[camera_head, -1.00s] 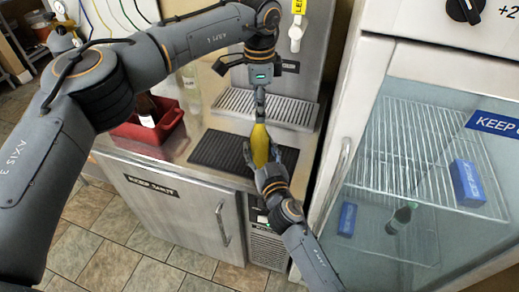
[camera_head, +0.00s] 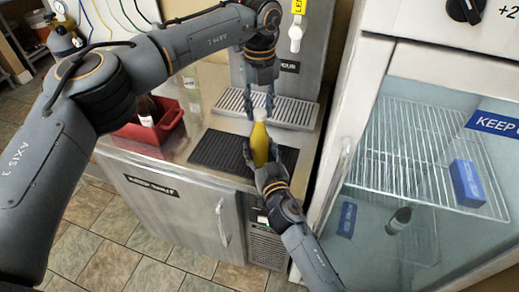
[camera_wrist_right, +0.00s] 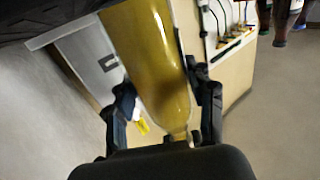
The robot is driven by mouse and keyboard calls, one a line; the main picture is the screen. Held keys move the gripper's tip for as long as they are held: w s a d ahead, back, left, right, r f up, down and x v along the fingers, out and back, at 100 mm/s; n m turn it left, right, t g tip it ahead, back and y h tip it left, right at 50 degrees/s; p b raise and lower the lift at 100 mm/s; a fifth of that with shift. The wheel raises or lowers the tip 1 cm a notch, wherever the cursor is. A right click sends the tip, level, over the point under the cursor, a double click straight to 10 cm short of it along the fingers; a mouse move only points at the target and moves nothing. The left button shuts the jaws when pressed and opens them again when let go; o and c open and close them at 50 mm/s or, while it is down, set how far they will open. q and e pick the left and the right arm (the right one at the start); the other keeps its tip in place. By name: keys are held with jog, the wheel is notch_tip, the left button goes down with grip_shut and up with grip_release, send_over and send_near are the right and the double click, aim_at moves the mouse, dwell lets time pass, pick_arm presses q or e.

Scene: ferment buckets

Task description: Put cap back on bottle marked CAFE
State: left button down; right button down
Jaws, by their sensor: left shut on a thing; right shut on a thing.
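A yellow bottle (camera_head: 260,145) stands upright, or nearly so, over the dark drip mat; no marking on it is readable. My right gripper (camera_head: 262,160) is shut on its body from the front. The bottle (camera_wrist_right: 155,65) also fills the middle of the right wrist view, between the fingers of the right gripper (camera_wrist_right: 168,100). A small pale cap (camera_head: 260,114) is at the bottle's top. My left gripper (camera_head: 259,108) comes from above, with a finger on either side of the cap, shut on it. Whether the cap is fully seated cannot be told.
A dark ribbed mat (camera_head: 215,149) lies on the steel counter, with a metal drip grate (camera_head: 290,112) behind it. A red crate (camera_head: 170,137) with a dark bottle stands at the left. A glass-door fridge (camera_head: 425,160) stands close at the right.

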pick_arm(q)
jog(key=m, duration=3.1)
jog(key=shift+f, duration=0.1)
jog(key=c, duration=0.9)
grip_release()
jog(key=shift+c, duration=0.2)
